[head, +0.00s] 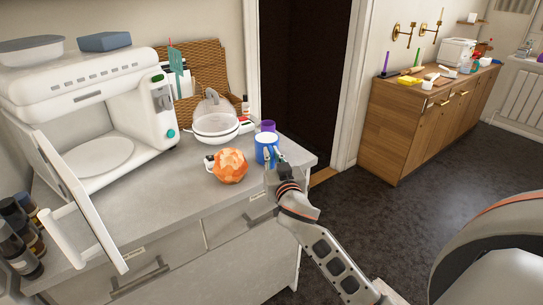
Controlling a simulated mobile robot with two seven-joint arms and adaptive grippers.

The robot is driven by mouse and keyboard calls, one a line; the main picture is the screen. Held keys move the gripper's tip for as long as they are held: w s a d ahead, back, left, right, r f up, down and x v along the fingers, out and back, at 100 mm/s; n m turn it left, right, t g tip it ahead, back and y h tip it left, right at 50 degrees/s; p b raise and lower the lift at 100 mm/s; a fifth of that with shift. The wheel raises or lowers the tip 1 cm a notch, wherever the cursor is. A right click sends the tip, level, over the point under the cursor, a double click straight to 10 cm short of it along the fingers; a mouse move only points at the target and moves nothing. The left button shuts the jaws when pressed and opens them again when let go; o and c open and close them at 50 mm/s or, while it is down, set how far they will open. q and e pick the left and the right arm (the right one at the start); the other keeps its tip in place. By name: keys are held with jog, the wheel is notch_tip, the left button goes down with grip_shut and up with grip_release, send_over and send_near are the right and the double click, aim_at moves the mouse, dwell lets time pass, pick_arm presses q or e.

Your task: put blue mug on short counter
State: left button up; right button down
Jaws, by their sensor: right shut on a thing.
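The blue mug (267,150) is at the right end of the grey-topped counter (190,187), near its front edge. It looks upright, with a white inside. My right gripper (272,170) reaches in from the lower right and is shut on the blue mug at its near side. The gripper hides part of the mug's lower side, so I cannot tell whether the mug touches the counter top. My left gripper is out of view.
An orange faceted object (230,166) sits left of the mug. A purple cup (268,126) and a clear-lidded white bowl (215,128) stand behind. A white microwave (95,110) has its door open. Across the dark floor stands a wooden counter (410,130) with several items.

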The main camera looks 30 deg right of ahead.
jog(key=shift+r, duration=0.15)
jog(key=shift+f, duration=0.2)
jog(key=c, duration=2.1)
grip_release()
jog(key=shift+c, duration=0.2)
jog(key=shift+r, duration=0.2)
jog(key=v, duration=1.2)
jog(key=s+a+f+n+g+y, duration=0.2)
jog(key=s+a+f+n+y, duration=0.15)
jog(key=f, duration=0.65)
jog(key=s+a+f+n+g+y, duration=0.1)
jog(key=s+a+f+n+y, duration=0.3)
jog(key=f, duration=0.7)
jog(key=s+a+f+g, duration=0.1)
jog(key=s+a+f, duration=0.2)
jog(key=s+f, duration=0.3)
jog(key=s+a+f+g, duration=0.2)
jog(key=s+a+f, duration=0.1)
jog(key=s+f, duration=0.4)
jog(key=shift+a+f+g+y, duration=0.3)
jog(key=shift+a+y, duration=0.05)
jog(key=shift+a, duration=0.05)
